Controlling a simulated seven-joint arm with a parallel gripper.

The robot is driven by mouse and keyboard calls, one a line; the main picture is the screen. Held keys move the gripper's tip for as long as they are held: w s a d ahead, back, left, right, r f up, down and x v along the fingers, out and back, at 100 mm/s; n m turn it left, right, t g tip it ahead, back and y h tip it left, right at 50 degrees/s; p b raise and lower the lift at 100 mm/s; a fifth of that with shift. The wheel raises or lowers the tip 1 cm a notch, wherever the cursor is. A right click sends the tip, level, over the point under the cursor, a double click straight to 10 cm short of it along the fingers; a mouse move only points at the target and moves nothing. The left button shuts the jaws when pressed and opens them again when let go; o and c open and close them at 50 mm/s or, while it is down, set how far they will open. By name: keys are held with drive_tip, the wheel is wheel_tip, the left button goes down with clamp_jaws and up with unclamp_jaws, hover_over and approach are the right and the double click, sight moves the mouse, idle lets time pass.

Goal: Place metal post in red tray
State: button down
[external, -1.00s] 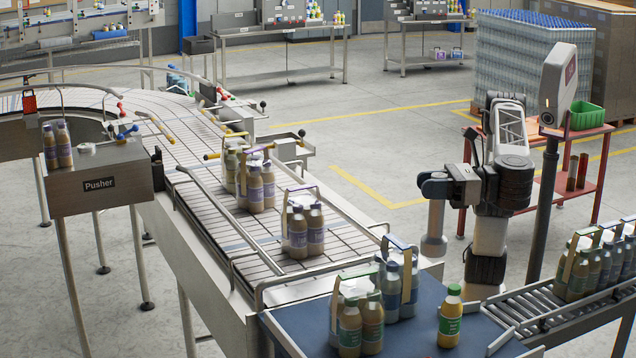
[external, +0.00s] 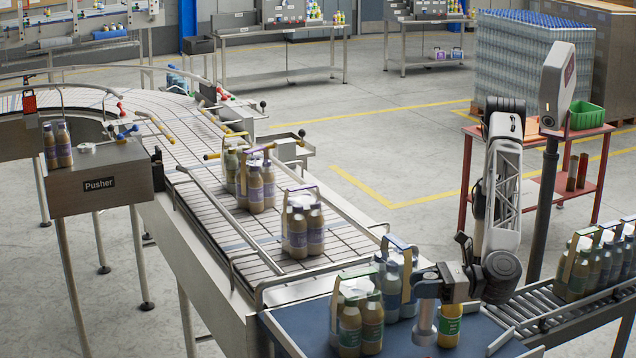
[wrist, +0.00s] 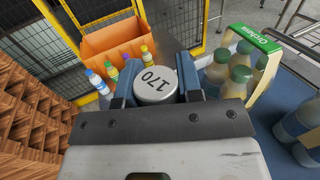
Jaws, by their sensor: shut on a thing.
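My gripper (wrist: 154,80) is shut on the metal post (wrist: 155,84), a grey cylinder with a pale round top marked 170, in the wrist view. A blue finger stands on each side of it, and its lower part is hidden. No clear red tray shows; an orange open bin (wrist: 115,42) stands beyond the gripper in the wrist view.
Bottle packs (external: 360,322) stand on the blue table (external: 300,325) left of my arm. The green-labelled bottle (external: 450,327) is close to it. A roller conveyor (external: 545,305) runs to the right. A red cart (external: 535,135) with a green bin (external: 587,117) stands behind.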

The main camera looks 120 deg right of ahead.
sight(418, 324)
drive_tip(key=shift+f, duration=0.2)
drive_tip(key=shift+f, duration=3.05)
drive_tip(key=shift+f, duration=2.05)
drive_tip(key=c, duration=0.8)
unclamp_jaws()
drive_tip(key=v, duration=1.2)
